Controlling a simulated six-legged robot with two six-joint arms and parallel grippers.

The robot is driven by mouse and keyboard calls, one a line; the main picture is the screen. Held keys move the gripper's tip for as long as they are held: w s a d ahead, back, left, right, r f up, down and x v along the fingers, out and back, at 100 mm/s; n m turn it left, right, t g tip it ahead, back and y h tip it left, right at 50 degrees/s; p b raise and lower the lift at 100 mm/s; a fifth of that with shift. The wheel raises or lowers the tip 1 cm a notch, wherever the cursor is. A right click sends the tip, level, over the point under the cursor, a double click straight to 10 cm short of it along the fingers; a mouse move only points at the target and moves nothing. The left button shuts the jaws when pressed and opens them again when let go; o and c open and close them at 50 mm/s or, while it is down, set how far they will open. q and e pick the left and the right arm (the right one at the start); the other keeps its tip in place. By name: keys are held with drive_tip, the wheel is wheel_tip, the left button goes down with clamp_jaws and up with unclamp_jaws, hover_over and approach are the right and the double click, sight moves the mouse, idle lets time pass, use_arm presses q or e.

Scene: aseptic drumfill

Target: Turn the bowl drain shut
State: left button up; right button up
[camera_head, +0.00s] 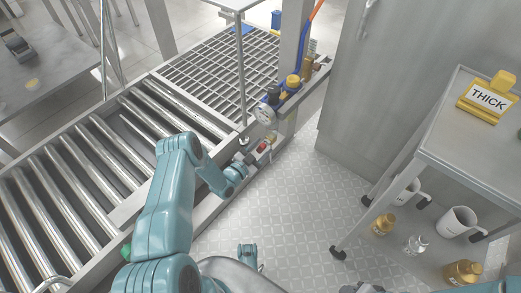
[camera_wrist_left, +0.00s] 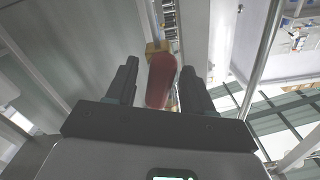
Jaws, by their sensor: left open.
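The drain's red lever handle (camera_wrist_left: 161,80) stands between the two fingers of my left gripper (camera_wrist_left: 163,82) in the left wrist view, with a gap on both sides. A brass valve body (camera_wrist_left: 157,47) shows at its far end. In the head view the small red handle (camera_head: 262,148) is at the side of the conveyor frame, just beyond my left gripper (camera_head: 256,153), which is open. The bowl itself I cannot make out.
A roller conveyor (camera_head: 90,150) runs along the left, with a grating (camera_head: 220,70) behind it. A gauge (camera_head: 265,113) and blue-yellow fittings stand above the handle. A steel table (camera_head: 475,145) with a THICK sign (camera_head: 488,98) is at right. Patterned floor (camera_head: 300,210) between is clear.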

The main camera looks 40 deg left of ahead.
use_arm(q)
drive_tip(key=c, duration=1)
drive_tip(key=shift+o, duration=0.2)
drive_tip(key=m, duration=0.6)
drive_tip(key=shift+m+b, duration=0.3)
drive_tip(key=m, duration=0.3)
drive_tip(key=shift+a+m, duration=0.1)
drive_tip(key=shift+m, duration=1.8)
